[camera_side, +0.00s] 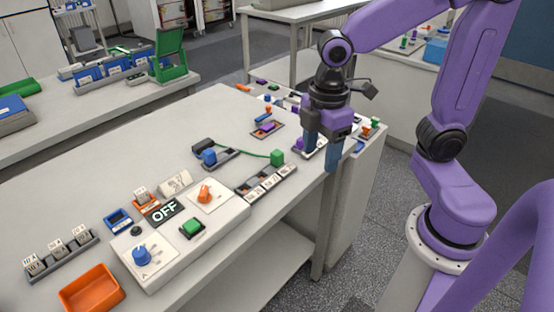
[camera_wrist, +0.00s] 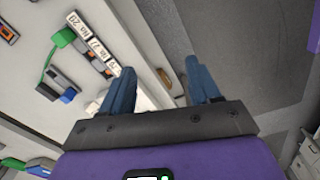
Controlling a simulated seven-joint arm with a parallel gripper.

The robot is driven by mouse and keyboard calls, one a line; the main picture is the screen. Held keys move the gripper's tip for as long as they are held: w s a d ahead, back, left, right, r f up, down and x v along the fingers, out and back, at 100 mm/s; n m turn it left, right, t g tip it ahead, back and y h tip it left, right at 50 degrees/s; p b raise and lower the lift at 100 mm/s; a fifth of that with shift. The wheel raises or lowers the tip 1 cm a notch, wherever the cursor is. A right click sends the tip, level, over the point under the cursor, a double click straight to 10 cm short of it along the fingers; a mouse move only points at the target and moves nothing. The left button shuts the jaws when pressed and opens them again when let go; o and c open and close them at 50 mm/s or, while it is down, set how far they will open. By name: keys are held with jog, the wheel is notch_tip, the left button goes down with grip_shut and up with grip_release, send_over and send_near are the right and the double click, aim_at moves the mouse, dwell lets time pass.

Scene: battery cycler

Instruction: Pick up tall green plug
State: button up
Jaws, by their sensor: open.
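A green plug (camera_side: 277,157) stands at the back end of a dark strip with white labelled cells. A thin green cable runs from it left to a dark holder with a blue plug (camera_side: 209,157). The green plug also shows at upper left in the wrist view (camera_wrist: 65,37). I cannot tell whether it is the tall one; a smaller green piece (camera_side: 376,121) sits farther back. My gripper (camera_side: 322,155) is open and empty, right of the green plug and apart from it, near the table's right edge. Its blue fingers (camera_wrist: 160,78) are spread in the wrist view.
A control box (camera_side: 165,268) with an OFF display, knobs and a green button stands in front, beside an orange tray (camera_side: 90,288). A slotted holder with orange and purple pieces (camera_side: 266,126) lies behind. White tabletop between them is clear.

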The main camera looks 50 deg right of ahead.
jog(key=w+d+r+n, duration=0.1)
jog(key=w+d+n, duration=0.15)
jog(key=w, duration=0.95)
jog(key=n, duration=0.1)
send_over(277, 152)
jog(key=f, duration=1.1)
jog(key=shift+s+d+f, duration=0.1)
jog(key=shift+d+f, duration=0.1)
jog(key=shift+a+f, duration=0.2)
jog(key=shift+f, duration=2.8)
jog(key=c, duration=1.1)
